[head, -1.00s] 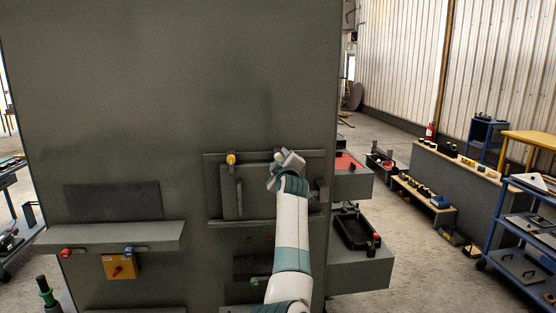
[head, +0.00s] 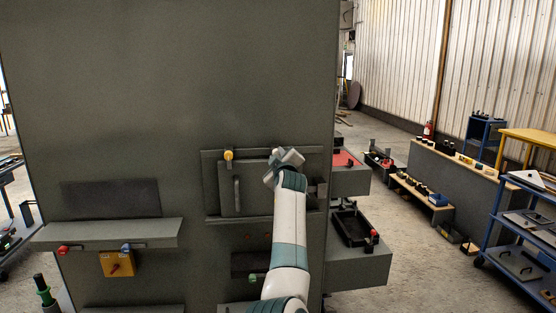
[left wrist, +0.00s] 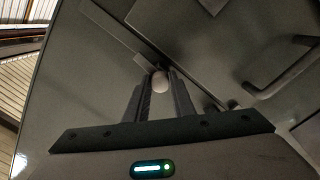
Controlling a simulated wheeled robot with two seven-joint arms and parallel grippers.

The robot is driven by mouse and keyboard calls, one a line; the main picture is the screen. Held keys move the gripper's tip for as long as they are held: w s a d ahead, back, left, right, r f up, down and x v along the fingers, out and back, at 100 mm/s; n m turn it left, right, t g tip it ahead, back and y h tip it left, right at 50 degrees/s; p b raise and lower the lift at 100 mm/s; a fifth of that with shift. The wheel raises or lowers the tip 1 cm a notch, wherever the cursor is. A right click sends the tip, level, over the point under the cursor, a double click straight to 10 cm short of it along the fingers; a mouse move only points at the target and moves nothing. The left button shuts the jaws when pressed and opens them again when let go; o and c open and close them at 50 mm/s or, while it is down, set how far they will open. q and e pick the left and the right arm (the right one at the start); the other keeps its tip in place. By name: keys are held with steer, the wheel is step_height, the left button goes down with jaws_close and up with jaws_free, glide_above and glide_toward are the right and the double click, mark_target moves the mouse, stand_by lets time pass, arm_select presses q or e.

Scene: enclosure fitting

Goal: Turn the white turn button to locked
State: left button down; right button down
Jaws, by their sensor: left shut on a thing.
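The white turn button (left wrist: 160,82) shows in the left wrist view as a small rounded knob between my two fingertips. My left gripper (left wrist: 160,88) is shut on it, with one finger on each side. In the head view my left gripper (head: 281,162) is at the upper right of the panel door (head: 229,190), and its body and wrist hide most of the white button. I cannot tell the button's exact angle. My right gripper is in neither view.
A yellow turn button (head: 228,155) sits at the door's upper left, above a vertical door handle (head: 237,192). A shelf (head: 110,234) juts out at the left, above a yellow switch box (head: 117,264). Red and black trays (head: 352,226) stick out at the right.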

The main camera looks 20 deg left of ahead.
arm_select(q)
steer(key=m+b, duration=0.3)
steer(key=m, duration=0.5)
steer(key=shift+a+r, duration=0.1)
steer(key=m, duration=0.8)
steer(key=shift+s+r+p, duration=0.1)
steer(key=shift+r+p, duration=0.05)
steer(key=shift+p, duration=0.15)
steer(key=shift+m, duration=0.4)
steer(key=c, duration=1.7)
jaws_free()
steer(key=shift+o, duration=0.9)
steer(key=shift+f, duration=0.2)
